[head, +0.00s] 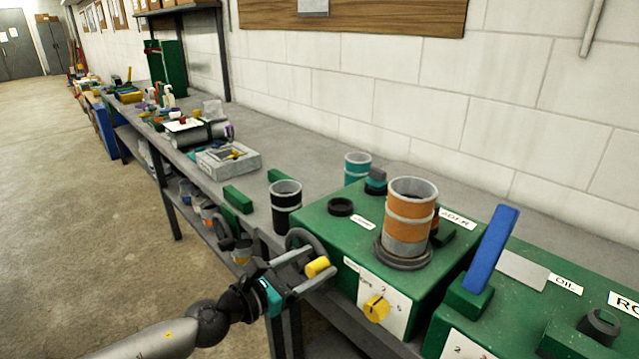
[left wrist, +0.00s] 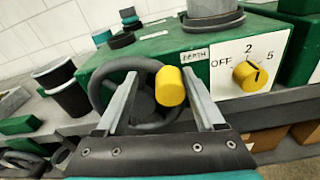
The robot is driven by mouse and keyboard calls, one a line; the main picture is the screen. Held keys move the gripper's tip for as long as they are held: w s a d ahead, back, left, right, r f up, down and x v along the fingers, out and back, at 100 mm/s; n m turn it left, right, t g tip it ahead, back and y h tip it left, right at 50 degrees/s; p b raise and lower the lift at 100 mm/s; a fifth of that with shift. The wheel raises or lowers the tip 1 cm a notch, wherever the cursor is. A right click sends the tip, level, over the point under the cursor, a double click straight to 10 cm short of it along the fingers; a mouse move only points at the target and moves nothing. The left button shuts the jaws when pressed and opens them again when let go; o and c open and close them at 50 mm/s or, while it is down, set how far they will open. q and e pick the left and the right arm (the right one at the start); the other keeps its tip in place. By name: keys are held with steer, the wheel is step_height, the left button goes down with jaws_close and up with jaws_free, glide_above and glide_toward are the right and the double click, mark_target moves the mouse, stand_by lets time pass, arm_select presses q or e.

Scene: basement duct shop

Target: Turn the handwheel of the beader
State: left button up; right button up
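The beader (head: 340,240) is a green box machine on the bench, with a partly hidden label ending in "ADER". Its dark grey handwheel (head: 304,238) is on the front left side and carries a yellow handle (head: 317,266). In the left wrist view the handwheel (left wrist: 101,93) stands behind my fingers, with the yellow handle (left wrist: 171,87) in front of its rim. My left gripper (head: 306,268) is open at the wheel, its fingers (left wrist: 163,104) apart. The yellow handle appears between them, nearer the right finger; I cannot tell whether it touches. My right gripper is not in view.
A yellow depth knob (head: 376,308) is on the beader's front, right of the wheel. An orange and grey duct piece (head: 410,212) stands on top. A black can (head: 285,207) stands on the bench to the left. A blue lever (head: 491,248) rises from the machine at right.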

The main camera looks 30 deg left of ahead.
arm_select(q)
step_height(320, 180, up, 15)
steer(key=d+h+p, duration=0.1)
steer(key=d+p, duration=0.1)
steer(key=p, duration=0.4)
steer(key=shift+s+m+t+p, duration=0.25)
steer(key=shift+m+t+p, duration=0.05)
steer(key=shift+t, duration=0.1)
